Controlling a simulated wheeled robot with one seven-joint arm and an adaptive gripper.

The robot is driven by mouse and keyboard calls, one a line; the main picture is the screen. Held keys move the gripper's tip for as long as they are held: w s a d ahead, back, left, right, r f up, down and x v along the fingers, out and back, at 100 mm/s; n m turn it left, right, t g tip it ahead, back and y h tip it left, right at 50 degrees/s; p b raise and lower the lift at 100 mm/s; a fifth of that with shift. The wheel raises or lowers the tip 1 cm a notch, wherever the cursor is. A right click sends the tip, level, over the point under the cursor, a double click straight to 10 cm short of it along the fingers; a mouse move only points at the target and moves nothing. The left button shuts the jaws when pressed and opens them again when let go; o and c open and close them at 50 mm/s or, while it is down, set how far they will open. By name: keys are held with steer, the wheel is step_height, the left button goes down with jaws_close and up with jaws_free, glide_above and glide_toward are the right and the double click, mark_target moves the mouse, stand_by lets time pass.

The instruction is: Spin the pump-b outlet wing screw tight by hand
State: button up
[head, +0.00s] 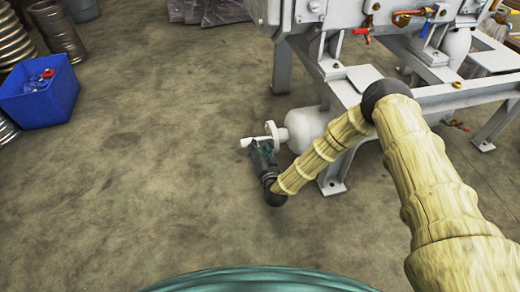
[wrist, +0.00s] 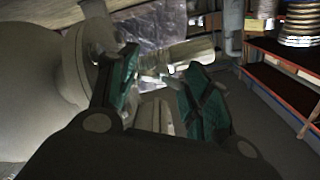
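The pump outlet is a pale pipe with a round flange (head: 271,131) on the white rounded pump body (head: 306,127) in the head view. My gripper (head: 262,150) is at this outlet, beside the pipe stub (head: 247,142). In the wrist view, the teal fingers of my gripper (wrist: 160,78) stand apart. A small, pale, shiny piece (wrist: 153,76), which looks like the wing screw, shows between them. I cannot tell whether either finger touches it. The flange (wrist: 78,62) is close to the left finger. The screw is too small to make out in the head view.
The grey machine frame (head: 345,92) stands right of the outlet, with a leg close to my arm. A blue crate (head: 45,98) is at the far left. The concrete floor (head: 130,190) left of the outlet is clear. Shelving (wrist: 285,65) stands beyond in the wrist view.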

steer(key=shift+s, duration=0.15)
steer(key=v, duration=1.1)
steer(key=shift+s, duration=0.35)
steer(key=shift+d, duration=0.15)
